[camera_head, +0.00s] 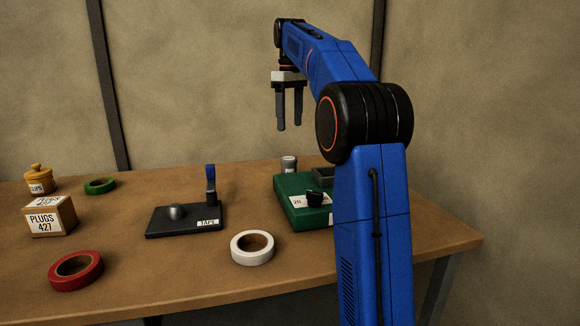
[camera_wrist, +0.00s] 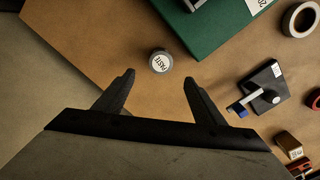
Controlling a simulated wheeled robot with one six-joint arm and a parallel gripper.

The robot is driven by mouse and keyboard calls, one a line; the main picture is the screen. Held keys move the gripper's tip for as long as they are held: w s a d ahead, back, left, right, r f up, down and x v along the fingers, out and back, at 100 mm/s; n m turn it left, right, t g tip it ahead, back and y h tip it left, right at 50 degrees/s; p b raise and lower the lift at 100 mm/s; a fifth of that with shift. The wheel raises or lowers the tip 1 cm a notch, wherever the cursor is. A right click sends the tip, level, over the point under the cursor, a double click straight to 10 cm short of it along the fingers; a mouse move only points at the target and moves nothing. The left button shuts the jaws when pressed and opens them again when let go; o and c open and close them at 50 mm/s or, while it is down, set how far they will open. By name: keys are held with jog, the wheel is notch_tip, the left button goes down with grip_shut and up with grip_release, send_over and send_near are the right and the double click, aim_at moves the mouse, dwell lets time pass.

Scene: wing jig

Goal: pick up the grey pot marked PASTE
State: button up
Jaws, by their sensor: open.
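The grey pot marked PASTE (camera_wrist: 161,61) stands on the table in the wrist view, seen from above with its label on the lid. In the head view the grey pot (camera_head: 289,164) is small, behind the green case. My gripper (camera_head: 289,128) hangs pointing down, well above the table, open and empty. In the wrist view my gripper (camera_wrist: 158,76) has its two fingers spread, with the pot showing between and just beyond the fingertips. The pot is apart from the fingers, some way below them.
A green case (camera_head: 290,216) stands close to the pot.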

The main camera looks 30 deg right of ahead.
send_over(289, 168)
jog(key=w+d, duration=0.2)
jog(key=f, duration=1)
jog(key=shift+a+f, duration=0.2)
jog(key=shift+f, duration=0.2)
jog(key=shift+w+a+f, duration=0.1)
jog(key=shift+f, duration=2.95)
jog(key=c, duration=1.2)
jog(key=shift+o, duration=0.2)
jog(key=shift+r, duration=0.15)
